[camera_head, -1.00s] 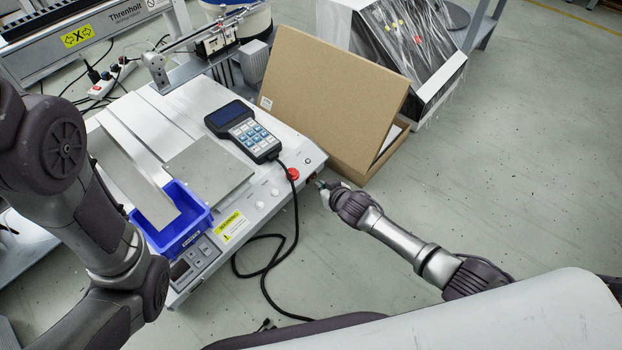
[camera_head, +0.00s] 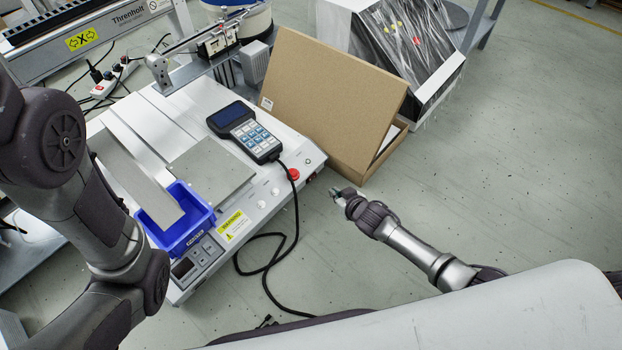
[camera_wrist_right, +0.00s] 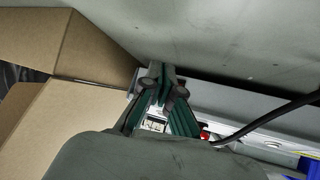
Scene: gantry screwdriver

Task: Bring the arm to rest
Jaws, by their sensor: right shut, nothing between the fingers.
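My right gripper (camera_head: 338,193) is shut and empty in the head view. It hangs in the open space to the right of the white gantry machine (camera_head: 262,213), below the cardboard box, and apart from both. In the right wrist view its green-lined fingers (camera_wrist_right: 160,88) are together, with the machine's edge and the box around them. My left arm comes in along the left side of the head view; its gripper is not in view.
An open cardboard box (camera_head: 330,90) stands beside the machine. A keypad pendant (camera_head: 245,131), a red button (camera_head: 293,174) and a blue bin (camera_head: 186,238) are on the machine. A black cable (camera_head: 262,270) hangs at its front. The floor at right is clear.

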